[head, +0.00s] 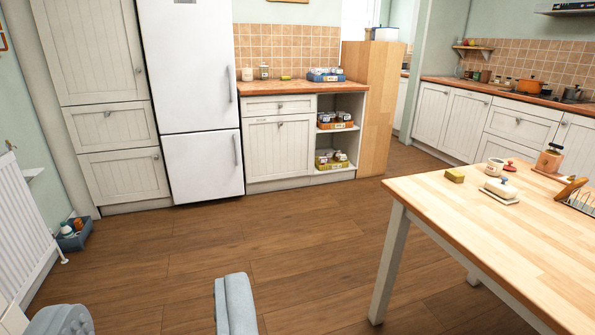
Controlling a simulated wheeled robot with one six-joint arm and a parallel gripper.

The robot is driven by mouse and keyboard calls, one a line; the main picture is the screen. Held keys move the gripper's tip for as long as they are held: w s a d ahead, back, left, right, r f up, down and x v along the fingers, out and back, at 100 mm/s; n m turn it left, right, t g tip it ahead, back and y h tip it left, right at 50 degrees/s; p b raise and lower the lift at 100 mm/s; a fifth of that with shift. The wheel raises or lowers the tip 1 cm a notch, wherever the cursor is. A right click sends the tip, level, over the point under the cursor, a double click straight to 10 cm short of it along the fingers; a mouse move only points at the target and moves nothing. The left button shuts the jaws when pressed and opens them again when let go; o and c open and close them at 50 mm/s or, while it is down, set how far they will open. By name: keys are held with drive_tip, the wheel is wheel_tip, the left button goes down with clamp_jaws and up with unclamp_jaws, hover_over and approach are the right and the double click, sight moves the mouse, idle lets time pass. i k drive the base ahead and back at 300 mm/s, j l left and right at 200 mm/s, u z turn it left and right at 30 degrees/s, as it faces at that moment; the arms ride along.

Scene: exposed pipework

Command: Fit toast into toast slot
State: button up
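A brown slice of toast (573,188) is at the right edge of the wooden table, tilted, at the left end of a wire toast rack (581,204). I cannot tell whether the slice sits in a slot or only leans on the wires. The rack is cut off by the right edge of the picture, so only some of its slots show. My gripper (150,297) shows as two grey-blue fingers at the bottom left, wide apart, with only floor seen between them. It is open and empty, far left of the table and the toast.
Open wooden floor (265,240) lies between table, fridge (190,90) and radiator (25,225).

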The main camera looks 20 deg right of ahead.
sight(583, 207)
drive_tip(key=i+l+z, duration=0.1)
drive_tip(key=i+z, duration=0.35)
drive_tip(key=i+j+z, duration=0.15)
drive_tip(key=i+z, duration=0.3)
drive_tip(key=i, duration=0.15)
drive_tip(key=i+j+z, duration=0.3)
drive_tip(key=i+z, duration=0.95)
drive_tip(key=i+j+z, duration=0.1)
drive_tip(key=z, duration=0.3)
drive_tip(key=i+j+z, duration=0.25)
drive_tip(key=i+z, duration=0.15)
